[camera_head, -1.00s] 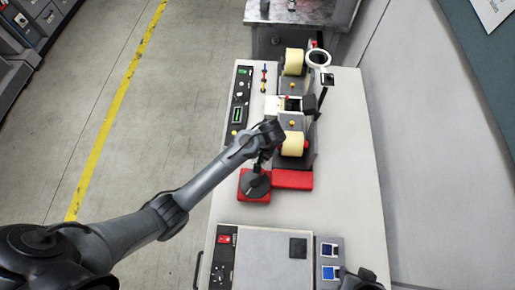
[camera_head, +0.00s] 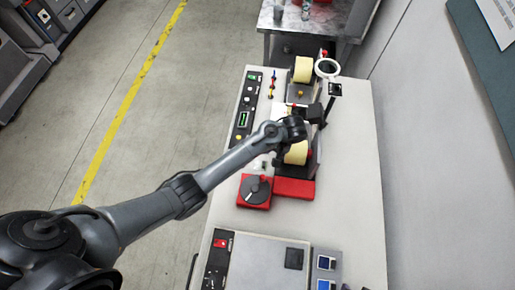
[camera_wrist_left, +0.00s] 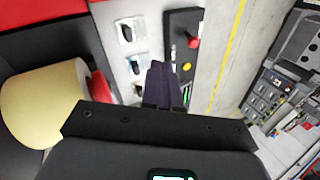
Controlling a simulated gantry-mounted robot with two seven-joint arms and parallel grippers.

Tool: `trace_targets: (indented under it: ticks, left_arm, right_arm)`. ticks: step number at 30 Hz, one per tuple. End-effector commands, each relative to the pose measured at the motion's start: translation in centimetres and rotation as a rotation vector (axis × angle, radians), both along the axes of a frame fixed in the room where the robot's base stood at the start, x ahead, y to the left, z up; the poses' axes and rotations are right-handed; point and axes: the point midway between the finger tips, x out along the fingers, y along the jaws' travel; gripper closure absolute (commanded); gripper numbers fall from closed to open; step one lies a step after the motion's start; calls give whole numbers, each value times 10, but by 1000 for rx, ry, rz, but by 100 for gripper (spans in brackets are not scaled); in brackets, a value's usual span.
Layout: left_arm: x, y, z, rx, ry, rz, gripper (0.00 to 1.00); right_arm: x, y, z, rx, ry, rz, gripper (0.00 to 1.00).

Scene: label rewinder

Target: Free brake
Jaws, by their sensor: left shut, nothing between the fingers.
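A red box with a round black dial (camera_head: 256,189) sits on the white bench. A light pointer mark shows on the dial's left side. Whether this is the brake I cannot tell. My left arm reaches over the bench, with its wrist above the near yellow label roll (camera_head: 297,152), beyond the dial. The yellow roll (camera_wrist_left: 45,103) is at the left there. The fingertips are hidden in the head view. My right gripper is not in view.
A flat red block (camera_head: 294,188) lies right of the dial. A black control panel (camera_head: 244,108) runs along the bench's left edge. The bench's right side is clear.

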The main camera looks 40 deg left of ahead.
Motion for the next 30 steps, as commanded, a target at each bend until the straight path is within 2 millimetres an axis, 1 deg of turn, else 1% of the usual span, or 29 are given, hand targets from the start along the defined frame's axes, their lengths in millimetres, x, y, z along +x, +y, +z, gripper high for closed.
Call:
trace_targets:
  ticks: [5, 15, 17, 18, 19, 24, 30]
  left_arm:
    - [-4, 11, -20, 2, 4, -1, 100]
    - [-11, 35, -78, 2, 4, -1, 100]
    - [-13, 40, -87, 2, 3, 1, 100]
    - [-14, 47, -81, 3, 1, 2, 100]
    - [-15, 51, -79, 3, 1, 1, 100]
    - [-20, 67, -79, 2, 1, 0, 100]
    - [-23, 76, -79, 1, 0, 0, 100]
  right_arm:
    - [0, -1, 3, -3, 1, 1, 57]
    - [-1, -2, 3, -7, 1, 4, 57]
    - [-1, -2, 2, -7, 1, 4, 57]
    - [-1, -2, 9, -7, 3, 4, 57]
    - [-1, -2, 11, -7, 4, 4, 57]
    - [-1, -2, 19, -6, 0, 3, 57]
    - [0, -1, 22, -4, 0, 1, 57]
